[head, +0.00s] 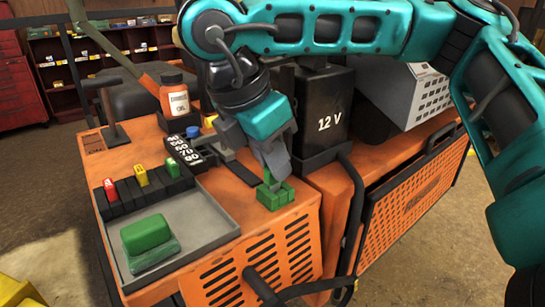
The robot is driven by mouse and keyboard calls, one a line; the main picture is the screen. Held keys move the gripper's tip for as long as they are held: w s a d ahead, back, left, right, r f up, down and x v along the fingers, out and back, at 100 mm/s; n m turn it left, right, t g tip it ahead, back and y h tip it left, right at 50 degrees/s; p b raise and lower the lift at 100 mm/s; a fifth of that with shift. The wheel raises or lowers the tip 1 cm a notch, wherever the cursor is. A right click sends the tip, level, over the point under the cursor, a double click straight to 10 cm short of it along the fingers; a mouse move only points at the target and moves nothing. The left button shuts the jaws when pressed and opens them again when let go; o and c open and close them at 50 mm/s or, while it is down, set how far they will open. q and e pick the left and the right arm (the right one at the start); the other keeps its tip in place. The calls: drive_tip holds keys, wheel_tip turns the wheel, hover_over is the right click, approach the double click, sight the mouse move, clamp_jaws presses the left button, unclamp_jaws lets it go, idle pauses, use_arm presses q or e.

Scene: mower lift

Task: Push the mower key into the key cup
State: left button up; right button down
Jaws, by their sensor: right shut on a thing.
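My right gripper (272,172) points down at the front right of the orange mower top. It is shut on what seems to be the mower key, mostly hidden between its fingers. A small green blocky holder, seemingly the key cup (272,201), stands on the orange top directly below the fingertips. The fingers cover its far part. I cannot tell how deep the key sits in it or whether they touch. My left gripper is not in view.
A grey tray (200,222) with a green sponge (146,233) lies at left, with red, yellow and green tags behind it. A black 12 V battery (328,105) stands close to the right of the gripper.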

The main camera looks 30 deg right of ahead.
drive_tip(key=shift+f+b, duration=0.45)
idle(0.3)
drive_tip(key=c, duration=1)
unclamp_jaws()
drive_tip(key=shift+r, duration=0.1)
drive_tip(key=shift+a+r, duration=0.15)
drive_tip(key=shift+r, duration=0.1)
drive_tip(key=p+v, duration=0.2)
drive_tip(key=v, duration=1)
drive_tip(key=shift+r, duration=0.1)
